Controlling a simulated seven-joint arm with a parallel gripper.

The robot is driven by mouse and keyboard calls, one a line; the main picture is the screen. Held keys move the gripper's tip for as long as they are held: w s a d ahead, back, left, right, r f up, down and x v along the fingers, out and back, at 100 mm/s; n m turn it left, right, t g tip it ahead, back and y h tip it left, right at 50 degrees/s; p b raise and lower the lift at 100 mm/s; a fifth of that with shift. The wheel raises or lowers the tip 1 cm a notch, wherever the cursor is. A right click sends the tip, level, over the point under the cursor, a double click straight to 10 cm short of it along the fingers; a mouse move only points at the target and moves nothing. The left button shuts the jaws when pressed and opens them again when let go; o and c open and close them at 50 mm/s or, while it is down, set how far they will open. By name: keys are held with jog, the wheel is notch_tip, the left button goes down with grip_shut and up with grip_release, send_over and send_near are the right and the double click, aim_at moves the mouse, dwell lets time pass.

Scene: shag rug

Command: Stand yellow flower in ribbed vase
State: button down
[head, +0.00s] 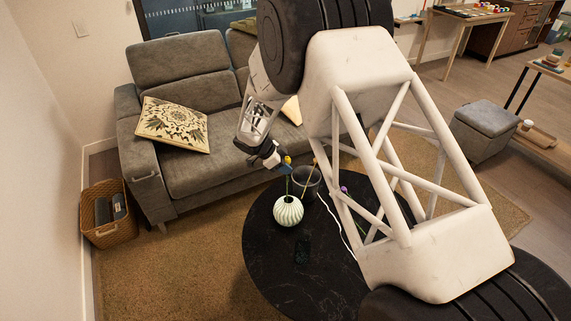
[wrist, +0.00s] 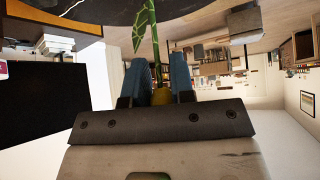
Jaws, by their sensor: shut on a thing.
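The ribbed vase (head: 288,212), pale and round, stands upright on the round black table (head: 262,262). My gripper (head: 286,168) is above it, toward the sofa side. In the wrist view my gripper's blue fingers (wrist: 160,85) are shut on the yellow flower (wrist: 160,97), close to its bloom. Its green stem and leaf (wrist: 145,28) extend away from the fingers. In the head view the yellow bloom (head: 287,160) shows at the fingers, and the stem runs down toward the vase mouth. I cannot tell whether the stem's tip is inside the mouth.
A purple flower (head: 343,189) lies further right, partly behind my arm. A small dark item (head: 302,250) is in front. The grey sofa (head: 205,130) stands behind.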

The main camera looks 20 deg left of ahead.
jog(key=shift+f, duration=2.2)
jog(key=c, duration=0.9)
grip_release()
jog(key=v, duration=0.7)
jog(key=shift+a+r, duration=0.2)
jog(key=shift+r, duration=0.1)
